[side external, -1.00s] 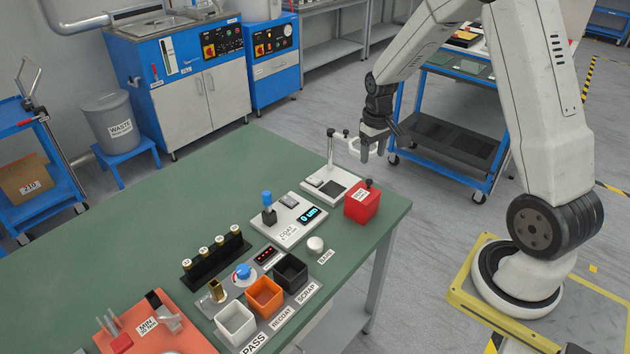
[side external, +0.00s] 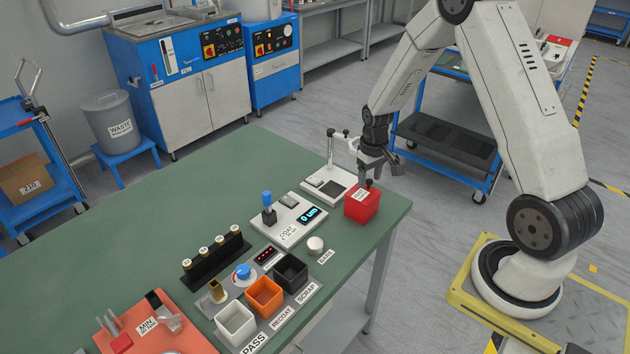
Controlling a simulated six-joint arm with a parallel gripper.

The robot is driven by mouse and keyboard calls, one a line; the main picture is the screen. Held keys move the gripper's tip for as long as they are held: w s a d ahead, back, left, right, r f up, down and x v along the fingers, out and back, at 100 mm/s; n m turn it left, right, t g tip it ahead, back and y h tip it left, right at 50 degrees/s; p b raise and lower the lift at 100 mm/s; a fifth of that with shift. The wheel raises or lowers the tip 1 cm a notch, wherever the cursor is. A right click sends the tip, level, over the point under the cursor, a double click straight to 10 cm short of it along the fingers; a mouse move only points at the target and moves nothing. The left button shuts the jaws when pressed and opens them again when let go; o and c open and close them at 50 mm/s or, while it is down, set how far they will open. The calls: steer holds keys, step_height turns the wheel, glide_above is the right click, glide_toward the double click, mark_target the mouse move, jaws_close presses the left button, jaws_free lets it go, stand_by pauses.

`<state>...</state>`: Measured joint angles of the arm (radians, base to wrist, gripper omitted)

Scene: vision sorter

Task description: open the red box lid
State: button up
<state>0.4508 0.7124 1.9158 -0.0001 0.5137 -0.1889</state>
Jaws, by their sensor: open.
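The red box (side external: 362,208) sits near the right edge of the green table, with a white label on its lid and a small dark knob (side external: 368,183) on top. The lid looks shut. My gripper (side external: 370,174) points down just above the lid, with its fingers open close to the knob. I cannot tell whether a finger touches the knob. The far part of the lid is partly hidden by the gripper.
A white stand with a post (side external: 331,160) is just left of the box and close to my gripper. A coating gauge (side external: 291,222) lies left of the box. White, orange and black bins (side external: 264,297) stand at the front. The table's right edge is close to the box.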

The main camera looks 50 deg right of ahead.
jaws_close()
stand_by(1.4)
